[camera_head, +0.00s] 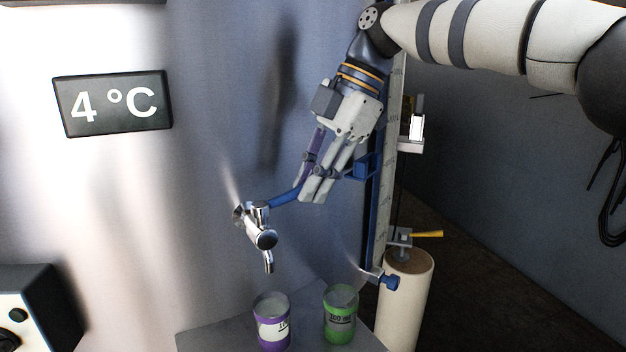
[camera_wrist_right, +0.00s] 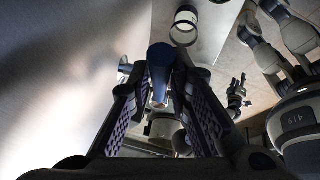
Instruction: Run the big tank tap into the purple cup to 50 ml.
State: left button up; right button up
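The big tank tap (camera_head: 262,238) is chrome and sticks out of the tank wall, with a blue lever (camera_head: 285,199). The purple cup (camera_head: 270,338) stands upright on the grey shelf, below the spout. No running liquid shows, and I cannot make out a fill level. My right gripper (camera_head: 308,185) is at the lever's outer end. In the right wrist view the lever (camera_wrist_right: 160,62) lies between its two purple-padded fingers, close to both; whether they clamp it is unclear. My left gripper (camera_wrist_right: 237,92) shows small at the right of the wrist view, away from the tap.
A green cup (camera_head: 340,325) stands right of the purple one on the grey shelf (camera_head: 215,340). A blue vertical gauge (camera_head: 383,200) with a scale is close behind my right gripper. A pale cylinder (camera_head: 405,300) stands right of the shelf. A sign (camera_head: 112,103) reads 4 °C.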

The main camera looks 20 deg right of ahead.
jog(key=o, duration=0.3)
jog(key=shift+o, duration=0.2)
jog(key=v, duration=0.7)
jog(key=shift+r, duration=0.25)
